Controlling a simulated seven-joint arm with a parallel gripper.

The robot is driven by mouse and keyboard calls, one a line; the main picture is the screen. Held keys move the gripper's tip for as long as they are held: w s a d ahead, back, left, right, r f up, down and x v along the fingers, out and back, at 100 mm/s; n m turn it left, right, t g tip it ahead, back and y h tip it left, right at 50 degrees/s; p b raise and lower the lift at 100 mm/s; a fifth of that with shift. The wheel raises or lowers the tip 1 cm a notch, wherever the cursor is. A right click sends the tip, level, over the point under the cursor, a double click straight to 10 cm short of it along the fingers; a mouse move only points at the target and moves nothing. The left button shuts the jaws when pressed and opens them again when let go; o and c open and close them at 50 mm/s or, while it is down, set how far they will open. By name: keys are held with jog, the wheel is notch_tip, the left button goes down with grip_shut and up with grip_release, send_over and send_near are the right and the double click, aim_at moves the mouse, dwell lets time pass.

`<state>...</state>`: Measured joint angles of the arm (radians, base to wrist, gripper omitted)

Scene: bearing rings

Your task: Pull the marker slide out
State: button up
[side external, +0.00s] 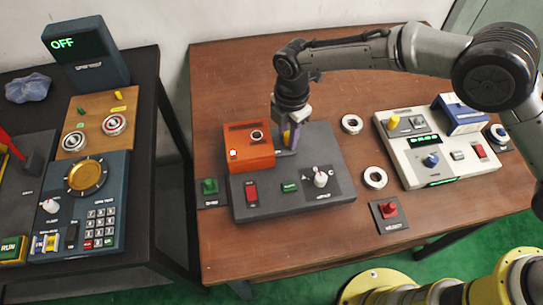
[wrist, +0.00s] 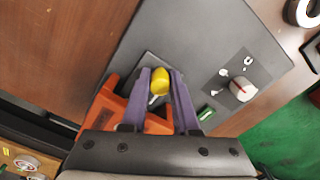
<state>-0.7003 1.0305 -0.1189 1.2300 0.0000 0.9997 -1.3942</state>
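A yellow knob (wrist: 160,82) on a pale stem, which looks like the marker slide's handle, shows in the wrist view beside the orange box (wrist: 133,118) on the grey panel (wrist: 205,35). The purple fingers of my gripper (wrist: 161,80) stand on either side of the knob. They are apart, and the knob nearly fills the gap; whether they press on it I cannot tell. In the side view my gripper (side external: 289,136) points down at the panel (side external: 262,203), just right of the orange box (side external: 248,148).
The panel also carries a red switch (side external: 251,192), a green button (side external: 290,187) and a white dial (side external: 320,178). Metal rings (side external: 352,124) lie on the wooden table at right. A white console (side external: 438,157) stands farther right; a red-button box (side external: 389,213) sits in front.

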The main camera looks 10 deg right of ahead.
grip_shut()
jog(key=shift+d, duration=5.95)
jog(key=shift+o, duration=2.3)
grip_release()
jog(key=shift+a, duration=0.1)
jog(key=shift+r, duration=0.3)
notch_tip(320, 180, up, 6)
jog(key=shift+r, duration=0.2)
